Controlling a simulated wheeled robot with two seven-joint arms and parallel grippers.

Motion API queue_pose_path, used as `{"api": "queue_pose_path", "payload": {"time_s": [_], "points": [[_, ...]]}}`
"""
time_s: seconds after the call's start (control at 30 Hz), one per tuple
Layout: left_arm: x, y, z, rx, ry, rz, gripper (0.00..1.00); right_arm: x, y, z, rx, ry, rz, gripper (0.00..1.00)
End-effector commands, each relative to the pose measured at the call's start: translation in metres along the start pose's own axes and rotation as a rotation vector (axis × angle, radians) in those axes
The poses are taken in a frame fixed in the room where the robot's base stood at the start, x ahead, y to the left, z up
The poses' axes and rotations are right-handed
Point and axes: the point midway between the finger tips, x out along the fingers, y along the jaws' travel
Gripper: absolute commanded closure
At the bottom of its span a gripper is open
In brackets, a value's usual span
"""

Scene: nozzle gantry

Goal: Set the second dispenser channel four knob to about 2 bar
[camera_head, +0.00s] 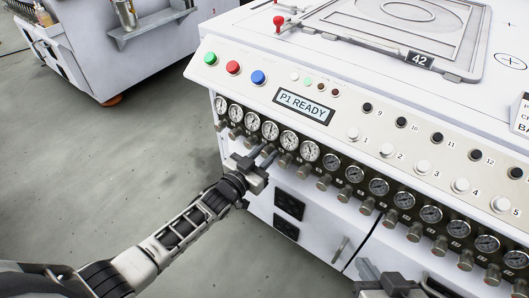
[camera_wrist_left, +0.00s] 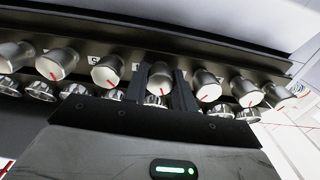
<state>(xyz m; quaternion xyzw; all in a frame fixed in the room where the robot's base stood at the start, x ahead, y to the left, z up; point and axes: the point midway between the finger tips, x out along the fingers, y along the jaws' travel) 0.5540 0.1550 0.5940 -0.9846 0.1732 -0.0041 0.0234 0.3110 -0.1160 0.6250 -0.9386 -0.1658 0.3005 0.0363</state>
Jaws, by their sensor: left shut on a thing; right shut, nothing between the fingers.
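A row of round pressure gauges (camera_head: 289,140) runs along the machine's slanted front, with silver regulator knobs (camera_head: 305,171) below them. My left gripper (camera_head: 263,153) is at this row, below the white-faced gauges. In the left wrist view its two dark fingers stand on either side of a silver knob (camera_wrist_left: 160,76) with a red mark and are shut on it. In the head view the gripper partly hides that knob. The gauge needles are too small to read. My right gripper (camera_head: 392,281) is at the bottom edge of the head view, shut and empty, away from the knobs.
Neighbouring knobs (camera_wrist_left: 107,72) sit close on both sides of the held one. Above the gauges are coloured buttons (camera_head: 233,67), a display (camera_head: 304,104) reading "P1 READY" and numbered white buttons (camera_head: 387,150). Open floor (camera_head: 130,150) lies at left.

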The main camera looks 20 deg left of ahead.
Motion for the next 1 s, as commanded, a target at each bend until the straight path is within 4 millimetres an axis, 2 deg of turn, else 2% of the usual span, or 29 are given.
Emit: {"api": "queue_pose_path", "payload": {"time_s": [0.3, 0.77, 0.8, 1.0], "points": [[-0.0011, -0.0004, 0.0016, -0.09, -0.004, 0.0, 0.96, -0.0026, -0.0001, -0.0016, 0.0, 0.006, 0.003, 1.0], [-0.0011, -0.0003, 0.0019, -0.101, -0.004, -0.001, 0.96, -0.0027, 0.0003, -0.0026, -0.001, 0.007, 0.004, 1.0], [-0.0011, -0.0003, 0.0019, -0.1, -0.004, -0.001, 0.65, -0.0027, 0.0003, -0.0026, -0.001, 0.007, 0.004, 1.0], [-0.0006, -0.0002, 0.0011, -0.1, -0.002, 0.0, 0.65, -0.0025, 0.0003, -0.0031, -0.001, 0.007, 0.004, 1.0]]}}
